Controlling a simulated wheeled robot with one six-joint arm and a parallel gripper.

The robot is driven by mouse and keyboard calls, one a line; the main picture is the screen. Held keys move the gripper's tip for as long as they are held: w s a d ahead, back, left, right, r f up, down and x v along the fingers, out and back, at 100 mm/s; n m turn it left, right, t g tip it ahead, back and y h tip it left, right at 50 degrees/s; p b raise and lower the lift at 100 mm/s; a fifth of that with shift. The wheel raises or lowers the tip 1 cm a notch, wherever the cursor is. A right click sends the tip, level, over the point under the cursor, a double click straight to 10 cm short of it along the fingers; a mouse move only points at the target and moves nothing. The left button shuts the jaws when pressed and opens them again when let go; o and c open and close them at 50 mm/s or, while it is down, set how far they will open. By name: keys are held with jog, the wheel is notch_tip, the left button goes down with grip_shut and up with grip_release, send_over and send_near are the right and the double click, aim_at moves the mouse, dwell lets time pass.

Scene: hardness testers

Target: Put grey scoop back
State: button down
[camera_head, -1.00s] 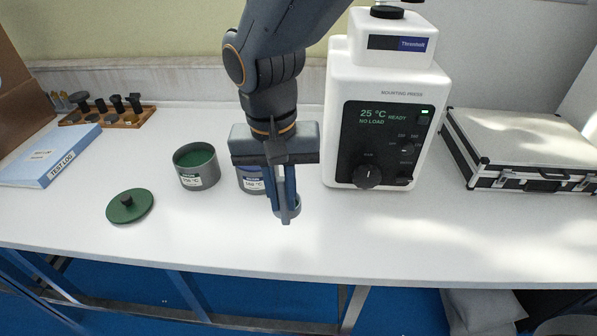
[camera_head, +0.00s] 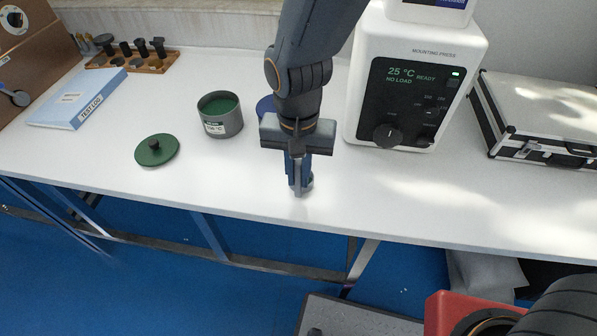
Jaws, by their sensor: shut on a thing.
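My gripper (camera_head: 299,186) points down over the front part of the white bench, right of the jars. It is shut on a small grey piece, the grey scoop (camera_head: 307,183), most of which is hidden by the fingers. I cannot tell whether the scoop touches the bench top. An open grey jar (camera_head: 223,122) with green inside and a white label stands left of my gripper. A blue-topped jar (camera_head: 264,107) is mostly hidden behind my gripper.
The mounting press (camera_head: 420,85) stands close to the right, with a black-and-silver case (camera_head: 540,120) beyond it. At left are the test log binder (camera_head: 78,97), a wooden rack (camera_head: 130,60) and a brown board (camera_head: 32,50) bearing a dark blue scoop-like thing (camera_head: 17,97). Front bench is clear.

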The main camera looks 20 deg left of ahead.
jog(key=shift+f, duration=0.2)
jog(key=c, duration=1.7)
grip_release()
jog(key=shift+r, duration=0.1)
notch_tip(320, 180, up, 12)
jog(key=shift+b, duration=0.55)
jog(key=shift+m+t, duration=0.3)
jog(key=shift+m, duration=0.3)
jog(key=shift+w+d+f, duration=0.45)
jog(key=shift+d+f, duration=0.65)
jog(key=shift+d, duration=4.1)
jog(key=shift+w+d+f, duration=0.45)
jog(key=shift+d+f, duration=0.65)
jog(key=shift+d, duration=4.1)
jog(key=shift+w+d+f, duration=0.45)
jog(key=shift+d+f, duration=0.65)
jog(key=shift+d, duration=4.1)
